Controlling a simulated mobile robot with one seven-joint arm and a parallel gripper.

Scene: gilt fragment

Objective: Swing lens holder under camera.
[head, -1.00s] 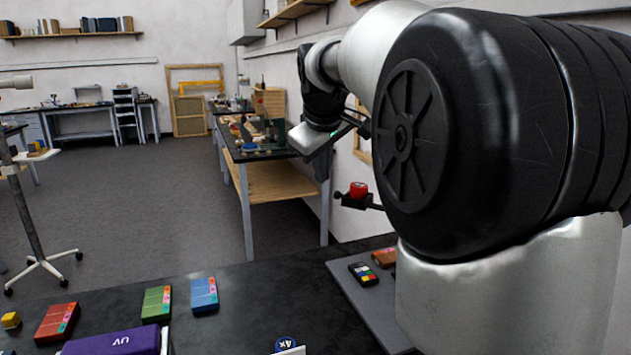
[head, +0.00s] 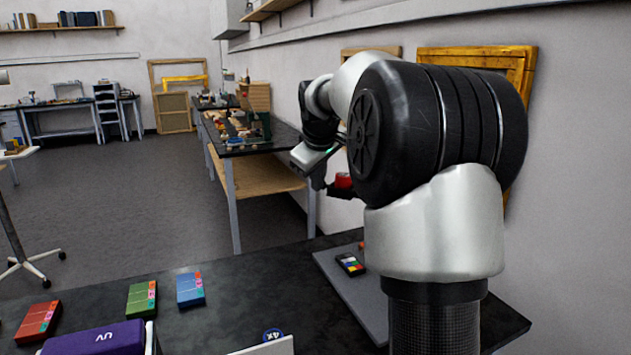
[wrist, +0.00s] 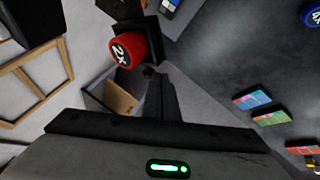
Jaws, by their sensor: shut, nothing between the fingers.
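The lens holder (wrist: 152,38) is a black square frame carrying a red lens marked "2x" (wrist: 122,49). In the head view the red lens (head: 343,180) shows just left of my black arm housing, which hides the holder's right part. My gripper (head: 318,182) is beside the holder's left end in the head view. In the wrist view my shut, empty gripper (wrist: 158,82) has its tips just below the black frame; I cannot tell whether they touch it. I cannot make out the camera.
Below is a black table (head: 240,285) with a grey board (head: 345,290) bearing a small colour chart (head: 350,264). A wall stands at right.

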